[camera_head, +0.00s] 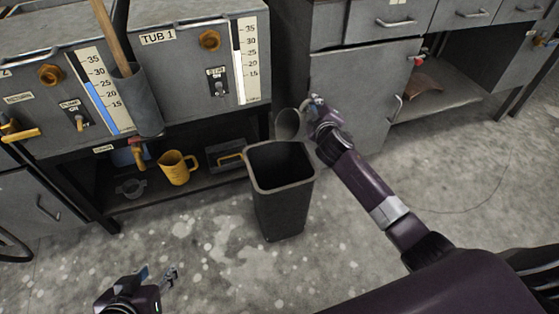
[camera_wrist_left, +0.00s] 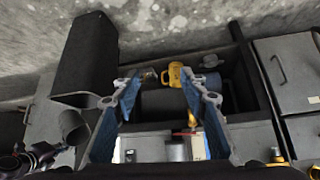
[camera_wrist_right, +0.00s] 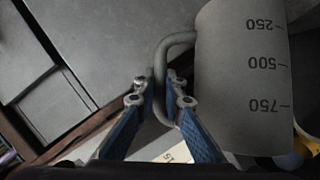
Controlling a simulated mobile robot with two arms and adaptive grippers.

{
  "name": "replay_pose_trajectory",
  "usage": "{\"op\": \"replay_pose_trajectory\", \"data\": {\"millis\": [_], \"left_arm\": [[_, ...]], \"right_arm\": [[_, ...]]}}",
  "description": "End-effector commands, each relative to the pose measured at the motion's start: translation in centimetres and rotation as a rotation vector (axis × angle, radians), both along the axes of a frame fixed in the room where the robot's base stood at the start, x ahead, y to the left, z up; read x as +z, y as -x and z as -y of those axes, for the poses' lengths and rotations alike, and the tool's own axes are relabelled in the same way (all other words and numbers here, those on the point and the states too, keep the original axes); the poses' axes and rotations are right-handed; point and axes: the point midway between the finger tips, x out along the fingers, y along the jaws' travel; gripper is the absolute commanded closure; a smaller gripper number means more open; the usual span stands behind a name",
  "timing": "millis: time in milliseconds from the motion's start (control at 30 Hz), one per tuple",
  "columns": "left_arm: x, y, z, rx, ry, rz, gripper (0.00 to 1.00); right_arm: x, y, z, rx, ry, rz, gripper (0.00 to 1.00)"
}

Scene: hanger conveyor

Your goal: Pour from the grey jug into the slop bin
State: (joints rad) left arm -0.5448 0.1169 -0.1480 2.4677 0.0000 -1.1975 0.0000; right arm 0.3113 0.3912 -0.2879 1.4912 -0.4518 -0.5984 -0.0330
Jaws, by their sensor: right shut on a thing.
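The grey jug (camera_head: 288,124) is held above the back edge of the black slop bin (camera_head: 283,212), which stands on the floor. My right gripper (camera_head: 315,104) is shut on the jug's handle. The right wrist view shows the jug (camera_wrist_right: 243,85) with its 250, 500 and 750 marks and the handle (camera_wrist_right: 161,62) between the fingers. I cannot tell how far the jug tilts, and no liquid shows. My left gripper (camera_head: 158,275) is open and empty, low at the left front. The left wrist view shows the bin (camera_wrist_left: 84,62) and the jug (camera_wrist_left: 73,126).
The TUB 1 bench (camera_head: 185,75) stands behind and left of the bin. Its low shelf holds a yellow jug (camera_head: 176,168). A grey holder with a wooden handle (camera_head: 113,38) hangs at its front. A grey cabinet (camera_head: 355,85) stands behind the jug. The floor in front is clear.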

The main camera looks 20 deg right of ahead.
Motion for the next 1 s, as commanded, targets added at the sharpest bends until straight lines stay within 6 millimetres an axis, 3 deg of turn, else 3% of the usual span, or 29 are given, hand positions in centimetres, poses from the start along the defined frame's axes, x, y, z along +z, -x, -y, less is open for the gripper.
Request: {"op": "replay_pose_trajectory", "data": {"millis": [700,1000], "left_arm": [[-1.9,7.9,-2.5,0.027,-0.071,-0.336,0.6],[-2.2,9.5,-2.9,0.032,-0.083,-0.398,0.6]], "right_arm": [[0.3,-0.4,0.8,0.0,-0.079,-0.033,1.0],[0.2,-0.4,0.9,0.0,-0.093,-0.039,1.0]]}}
